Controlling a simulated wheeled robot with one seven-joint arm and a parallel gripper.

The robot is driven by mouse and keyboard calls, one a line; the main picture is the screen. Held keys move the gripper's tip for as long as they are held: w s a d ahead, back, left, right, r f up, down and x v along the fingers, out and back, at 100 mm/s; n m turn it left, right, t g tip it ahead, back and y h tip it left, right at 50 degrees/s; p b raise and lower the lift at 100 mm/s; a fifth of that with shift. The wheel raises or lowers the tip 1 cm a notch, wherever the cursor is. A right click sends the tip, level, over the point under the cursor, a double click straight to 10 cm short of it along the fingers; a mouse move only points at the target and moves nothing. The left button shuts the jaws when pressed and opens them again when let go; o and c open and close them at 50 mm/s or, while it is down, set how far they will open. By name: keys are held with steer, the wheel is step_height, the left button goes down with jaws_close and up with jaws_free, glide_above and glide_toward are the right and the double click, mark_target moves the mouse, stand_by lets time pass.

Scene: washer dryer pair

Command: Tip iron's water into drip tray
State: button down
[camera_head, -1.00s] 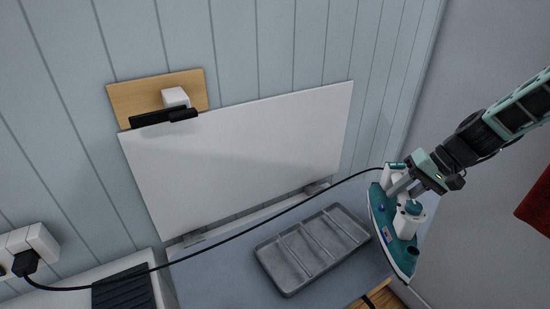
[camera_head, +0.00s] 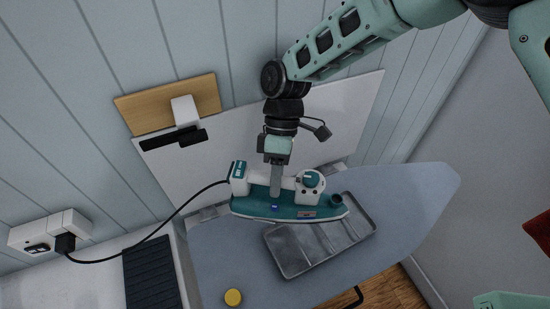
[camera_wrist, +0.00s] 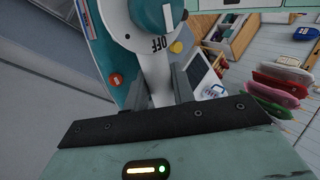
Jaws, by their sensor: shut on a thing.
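The teal and white iron (camera_head: 285,208) is held by its handle in my gripper (camera_head: 275,188) in the head view. It hangs above the far left part of the grey metal drip tray (camera_head: 290,258), with its long side across the picture. The iron covers part of the tray's far edge. I cannot see any water.
The tray lies on a blue-grey ironing board (camera_head: 410,190). The iron's black cord (camera_head: 165,222) runs left to a wall socket (camera_head: 48,232). A yellow round thing (camera_head: 233,297) sits at the board's near left. A white panel (camera_head: 215,165) stands behind.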

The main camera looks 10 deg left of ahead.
mark_target(322, 186)
steer(key=shift+s+a+r+n, duration=0.15)
steer(key=shift+s+a+n, duration=0.15)
steer(key=shift+a, duration=0.05)
steer(key=d+n+y, duration=0.1)
steer(key=y, duration=0.1)
steer(key=d+y, duration=0.2)
steer(key=shift+w+d+n+g+y, duration=0.2)
steer(key=shift+n+g+y, duration=0.1)
steer(key=shift+n, duration=0.1)
steer(key=d+y, duration=0.1)
steer(key=d+y+b, duration=0.1)
steer(key=shift+d+f+n, duration=0.2)
steer(key=shift+d+n, duration=0.2)
steer(key=d+n+g+y+b, duration=0.1)
steer(key=d+y, duration=0.2)
steer(key=shift+w+f, duration=0.1)
steer(key=shift+w, duration=0.05)
steer(key=shift+d+f+y+b, duration=0.1)
steer(key=shift+d+y+b, duration=0.3)
steer(key=shift+b, duration=0.3)
steer(key=d+b, duration=0.1)
steer(key=d+n+y+b, duration=0.1)
steer(key=d+g, duration=0.1)
steer(key=shift+w+r+b, duration=0.15)
steer(key=shift+r+b, duration=0.1)
steer(key=shift+b, duration=0.15)
steer(key=shift+d+r+n+g+y+b, duration=0.3)
steer(key=shift+d+n+y+b, duration=0.15)
steer(key=shift+d+n+y, duration=0.1)
